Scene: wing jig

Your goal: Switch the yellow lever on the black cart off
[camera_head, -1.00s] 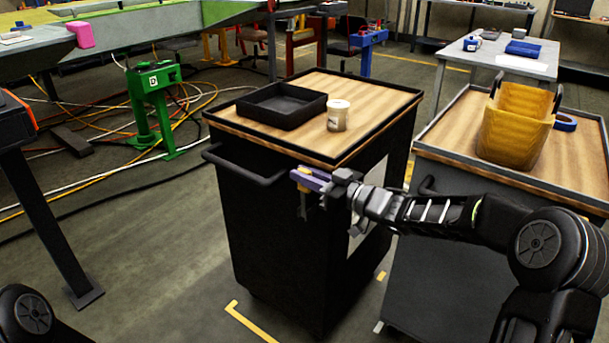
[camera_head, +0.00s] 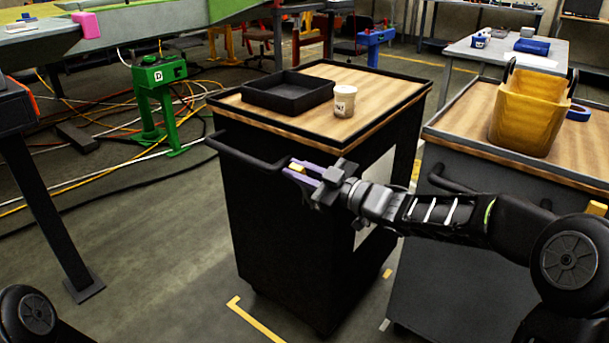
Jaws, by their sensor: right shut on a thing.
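The black cart (camera_head: 285,225) stands in the middle, with a wooden top and a black push handle (camera_head: 245,155) on its near left side. My right gripper (camera_head: 292,170) comes in from the right and is at the cart's near side, just below the top edge. Its purple-grey fingers are shut on the yellow lever (camera_head: 297,167), of which only a small yellow bit shows between them. The rest of the lever and its mount are hidden by the gripper. My left gripper is out of view.
A black tray (camera_head: 288,93) and a white cup (camera_head: 344,101) stand on the cart's top. A second cart (camera_head: 472,140) with a yellow bin (camera_head: 530,112) is close on the right. A green stand (camera_head: 160,92) and cables are at the left.

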